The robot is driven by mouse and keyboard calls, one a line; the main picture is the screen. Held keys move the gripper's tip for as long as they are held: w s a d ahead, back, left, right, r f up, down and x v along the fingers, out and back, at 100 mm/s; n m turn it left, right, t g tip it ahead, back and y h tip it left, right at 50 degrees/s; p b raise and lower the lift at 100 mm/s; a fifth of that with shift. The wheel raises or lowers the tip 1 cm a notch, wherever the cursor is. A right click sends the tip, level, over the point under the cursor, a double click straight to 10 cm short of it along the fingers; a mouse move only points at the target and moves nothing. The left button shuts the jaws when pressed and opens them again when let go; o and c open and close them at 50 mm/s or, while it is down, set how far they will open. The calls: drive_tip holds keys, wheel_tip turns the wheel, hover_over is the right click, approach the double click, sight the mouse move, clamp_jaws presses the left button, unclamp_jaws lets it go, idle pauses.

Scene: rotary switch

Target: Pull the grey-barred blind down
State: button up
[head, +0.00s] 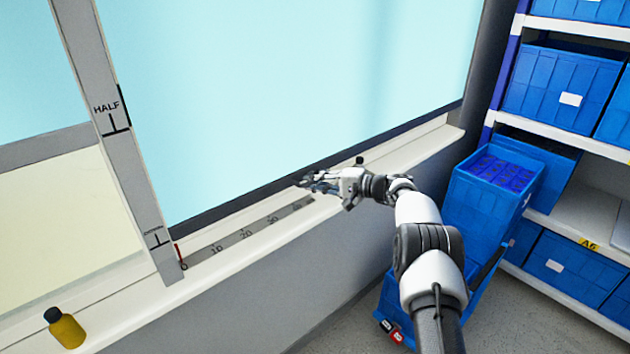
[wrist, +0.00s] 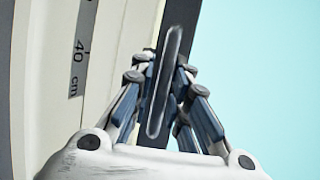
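Two pale blue blinds show in the head view. The left blind has a grey bar (head: 45,146) part-way up, with a cream area below it. The right blind (head: 290,90) reaches almost to the sill and ends in a dark bar (head: 232,204). My gripper (head: 306,184) is at this right blind's dark bar, low over the sill. In the wrist view its fingers (wrist: 166,70) lie on both sides of the dark bar, around a long grey raised strip (wrist: 163,88). I cannot tell whether the fingers press on it.
A grey upright post (head: 118,150) marked HALF stands between the blinds. A ruler strip (head: 245,232) and a yellow bottle (head: 66,330) with a dark cap are on the sill. Blue crates (head: 492,185) and shelves stand at the right, close to my arm.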

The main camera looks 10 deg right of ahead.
drive_tip(key=shift+o, duration=0.5)
drive_tip(key=shift+f, duration=0.2)
drive_tip(key=shift+d, duration=0.2)
drive_tip(key=v, duration=1.1)
drive_tip(key=shift+s+d+r, duration=0.2)
drive_tip(key=shift+s, duration=0.05)
